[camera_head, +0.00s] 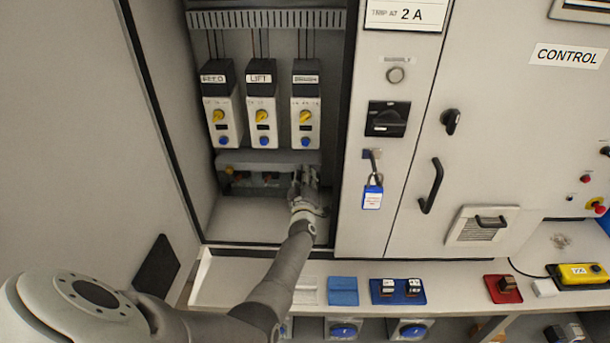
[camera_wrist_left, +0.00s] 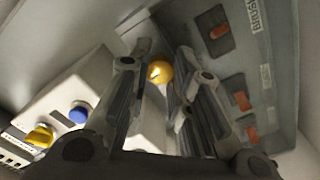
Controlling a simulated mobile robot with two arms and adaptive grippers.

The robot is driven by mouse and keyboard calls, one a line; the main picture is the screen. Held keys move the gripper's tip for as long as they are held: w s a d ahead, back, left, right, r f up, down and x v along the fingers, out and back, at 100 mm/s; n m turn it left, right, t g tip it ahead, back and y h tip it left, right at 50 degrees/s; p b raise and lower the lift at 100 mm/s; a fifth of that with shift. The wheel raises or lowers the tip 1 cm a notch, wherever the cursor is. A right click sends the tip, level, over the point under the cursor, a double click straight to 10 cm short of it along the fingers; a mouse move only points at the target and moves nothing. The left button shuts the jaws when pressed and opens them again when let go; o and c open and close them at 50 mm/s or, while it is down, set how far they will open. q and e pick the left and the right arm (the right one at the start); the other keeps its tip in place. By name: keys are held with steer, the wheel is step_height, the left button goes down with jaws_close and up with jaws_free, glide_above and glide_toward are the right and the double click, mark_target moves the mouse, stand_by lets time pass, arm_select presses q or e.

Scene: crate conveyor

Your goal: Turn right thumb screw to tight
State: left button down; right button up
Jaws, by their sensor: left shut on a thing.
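A grey terminal cover box (camera_head: 268,158) sits low in the open cabinet bay, below the three drive modules. A brass thumb screw (camera_head: 229,172) shows at its left end. The right thumb screw is hidden behind my gripper in the head view. In the left wrist view the right thumb screw (camera_wrist_left: 159,72) is a round brass head between my fingers. My left gripper (camera_head: 305,176) is at the box's right end and shut on that screw. It also shows in the left wrist view (camera_wrist_left: 165,62). The screw's tightness cannot be told. My right gripper is out of view.
Three modules with yellow knobs, including the right one (camera_head: 305,108), hang just above. The bay's right wall is close beside my gripper. A padlock (camera_head: 372,196) hangs on the panel further right. A shelf (camera_head: 450,280) with blue and red trays runs below.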

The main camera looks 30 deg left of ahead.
arm_select(q)
steer(key=shift+d+f+m, duration=0.1)
steer(key=shift+m, duration=0.6)
steer(key=c, duration=1.3)
jaws_free()
